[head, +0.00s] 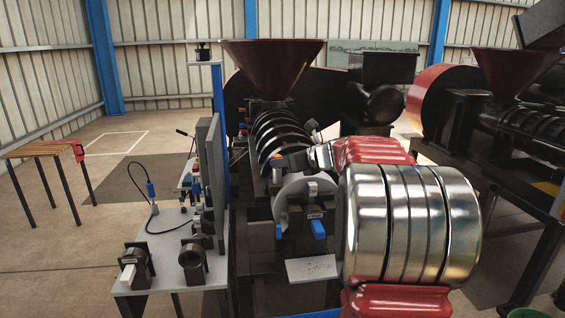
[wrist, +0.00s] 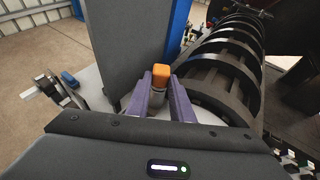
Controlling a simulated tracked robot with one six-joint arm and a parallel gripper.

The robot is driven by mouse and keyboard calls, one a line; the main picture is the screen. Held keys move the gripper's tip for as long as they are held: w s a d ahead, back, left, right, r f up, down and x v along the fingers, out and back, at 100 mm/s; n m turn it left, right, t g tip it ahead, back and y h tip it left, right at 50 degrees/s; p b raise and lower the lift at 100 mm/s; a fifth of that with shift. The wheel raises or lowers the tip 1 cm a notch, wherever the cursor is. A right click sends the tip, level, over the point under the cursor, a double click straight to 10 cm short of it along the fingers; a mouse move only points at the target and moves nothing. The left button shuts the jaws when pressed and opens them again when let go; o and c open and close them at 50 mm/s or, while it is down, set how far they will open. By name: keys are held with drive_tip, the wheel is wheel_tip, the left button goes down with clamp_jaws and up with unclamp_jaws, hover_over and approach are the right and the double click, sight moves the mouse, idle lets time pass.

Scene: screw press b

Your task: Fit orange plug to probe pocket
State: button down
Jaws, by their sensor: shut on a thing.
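My gripper (wrist: 165,88) is shut on the orange plug (wrist: 161,74), held between its two purple fingers. The plug has an orange top and a greyish-brown lower part, and stands about upright in the wrist view. In the head view a small orange patch (head: 277,157), likely the plug, shows at the end of my arm, in front of the ribbed press barrel (head: 280,135). The fingertips are hard to make out there. I cannot pick out the probe pocket in either view; the plug's lower end is partly hidden by the fingers.
A tall grey panel (wrist: 125,50) stands close to the left of my gripper, with a blue post (wrist: 177,38) behind. The ribbed barrel (wrist: 225,75) is close on the right. A grey side table (head: 170,232) holds a blue-handled cabled probe (head: 151,190) and dark blocks.

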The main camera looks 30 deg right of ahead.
drive_tip(key=c, duration=1.5)
unclamp_jaws()
drive_tip(key=shift+s+r, duration=0.1)
drive_tip(key=shift+s, duration=0.05)
drive_tip(key=v, duration=1.3)
drive_tip(key=shift+s, duration=0.3)
drive_tip(key=shift+n, duration=0.3)
